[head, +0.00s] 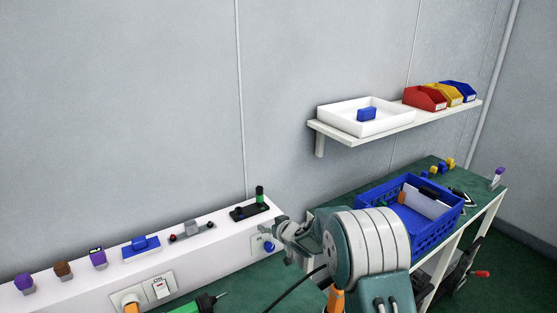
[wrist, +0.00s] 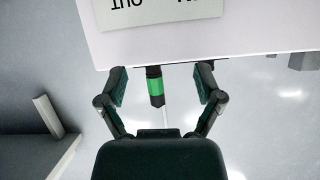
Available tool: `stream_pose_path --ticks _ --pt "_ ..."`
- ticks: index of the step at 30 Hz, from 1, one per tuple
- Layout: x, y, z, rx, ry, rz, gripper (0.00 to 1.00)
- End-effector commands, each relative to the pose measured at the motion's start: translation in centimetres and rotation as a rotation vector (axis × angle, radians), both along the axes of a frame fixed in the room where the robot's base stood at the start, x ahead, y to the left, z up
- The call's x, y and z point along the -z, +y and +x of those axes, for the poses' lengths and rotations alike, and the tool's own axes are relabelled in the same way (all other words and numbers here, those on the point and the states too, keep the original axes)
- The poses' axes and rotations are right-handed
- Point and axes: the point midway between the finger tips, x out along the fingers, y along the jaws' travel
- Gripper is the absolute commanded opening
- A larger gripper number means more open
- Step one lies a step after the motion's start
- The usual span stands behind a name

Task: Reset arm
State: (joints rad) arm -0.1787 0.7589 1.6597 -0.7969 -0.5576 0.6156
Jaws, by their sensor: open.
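My gripper (wrist: 161,74) is open, with its two dark fingers spread apart in the wrist view. A black and green post (wrist: 156,88) shows between the fingers in that view, with no finger touching it. In the head view a black and green post (head: 260,195) stands upright on a dark base at the right end of the white ledge (head: 215,237). In the head view my arm is in the lower middle, and its wrist end (head: 290,232) is close to the ledge's right end. The fingers are hard to make out there.
Along the ledge are a blue block (head: 141,247), a grey fixture (head: 192,231) and purple and brown knobs. A blue crate (head: 437,236) stands on the green bench behind my arm. A wall shelf (head: 395,127) holds a white tray (head: 340,127) and coloured bins.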

Motion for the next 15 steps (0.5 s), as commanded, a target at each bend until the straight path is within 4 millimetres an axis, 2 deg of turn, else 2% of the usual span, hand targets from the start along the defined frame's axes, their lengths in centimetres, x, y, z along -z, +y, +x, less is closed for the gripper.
stream_pose_path --ticks 4,8,15 --pt "-4.6 -2.9 -0.8 0.093 -0.006 -0.054 0.85" --pt "-8.7 -6.3 -2.6 0.195 0.013 -0.113 0.85" --pt "-14.7 -11.8 -8.1 0.359 0.081 -0.198 0.85"
